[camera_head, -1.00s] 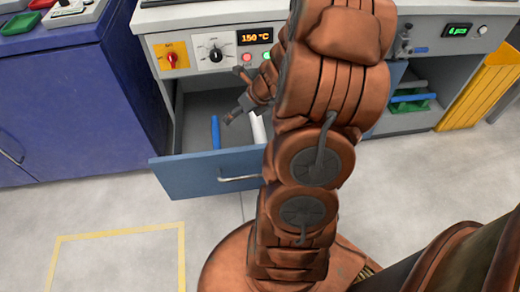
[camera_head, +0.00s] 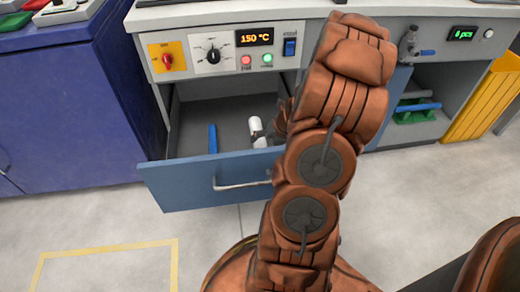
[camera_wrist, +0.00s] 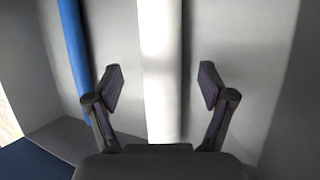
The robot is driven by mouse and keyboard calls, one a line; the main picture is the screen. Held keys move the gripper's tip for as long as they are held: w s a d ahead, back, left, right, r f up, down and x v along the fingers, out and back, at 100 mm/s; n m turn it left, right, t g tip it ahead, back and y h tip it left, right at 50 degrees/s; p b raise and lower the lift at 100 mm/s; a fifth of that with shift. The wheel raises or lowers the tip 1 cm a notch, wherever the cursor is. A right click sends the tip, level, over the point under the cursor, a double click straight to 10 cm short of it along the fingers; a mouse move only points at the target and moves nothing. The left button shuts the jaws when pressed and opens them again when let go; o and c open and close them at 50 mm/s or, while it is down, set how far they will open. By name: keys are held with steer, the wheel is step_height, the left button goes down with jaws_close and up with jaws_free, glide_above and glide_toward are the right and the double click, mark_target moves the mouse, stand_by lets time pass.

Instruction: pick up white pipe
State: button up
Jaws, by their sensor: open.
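The white pipe (camera_head: 255,126) lies in the open drawer (camera_head: 200,188), partly hidden by my arm in the head view. In the wrist view the white pipe (camera_wrist: 160,60) runs lengthwise down the middle of the picture, lined up between my fingers. My gripper (camera_wrist: 161,87) is open, one finger on each side of the pipe, with a visible gap on both sides. I cannot tell how deep the fingertips reach beside it. In the head view my arm hides most of the gripper.
A blue pipe (camera_head: 212,138) lies to the left in the same drawer; it also shows left of my left finger in the wrist view (camera_wrist: 75,45). The drawer walls surround both pipes. A control panel (camera_head: 215,55) is above. A blue cabinet (camera_head: 70,120) stands left.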

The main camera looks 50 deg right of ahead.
mark_target(263, 143)
steer(key=b+x, duration=0.2)
steer(key=x, duration=0.2)
steer(key=shift+s, duration=0.2)
steer(key=shift+c, duration=0.3)
steer(key=c, duration=1.3)
steer(key=shift+o, duration=0.2)
steer(key=shift+r, duration=0.15)
